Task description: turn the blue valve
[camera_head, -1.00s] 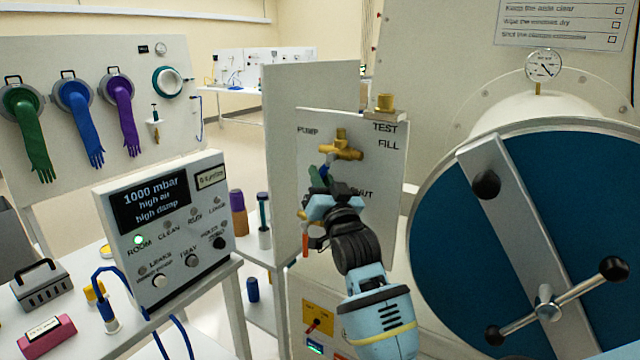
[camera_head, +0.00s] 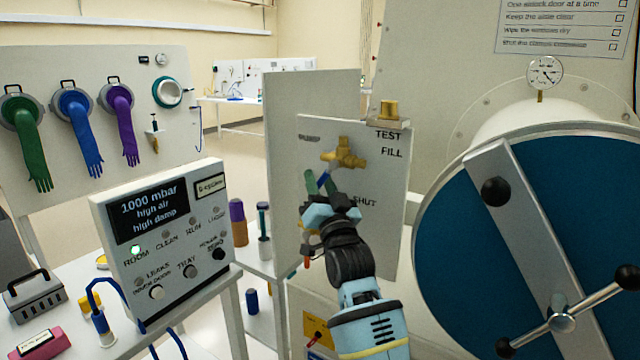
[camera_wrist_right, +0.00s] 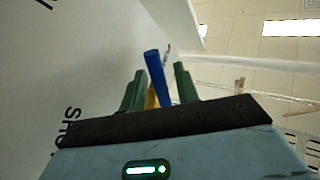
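The blue valve is a blue lever (camera_head: 323,180) on a brass body (camera_head: 343,153), mounted on the pale panel (camera_head: 384,190) in the head view. My right gripper (camera_head: 320,184) reaches up from below, with its green fingers on either side of the lever. In the right wrist view the blue lever (camera_wrist_right: 156,76) stands between the two fingers of the right gripper (camera_wrist_right: 159,78). Gaps show on both sides, so the fingers look open around it, not closed on it. A brass part shows behind the lever. My left gripper is not in view.
A red-tipped handle (camera_head: 307,262) sits just below my right gripper. The large blue round door (camera_head: 450,240) with its bar and knobs stands close on the right. A control box (camera_head: 170,240) stands on the left table. A brass fitting (camera_head: 388,110) tops the panel.

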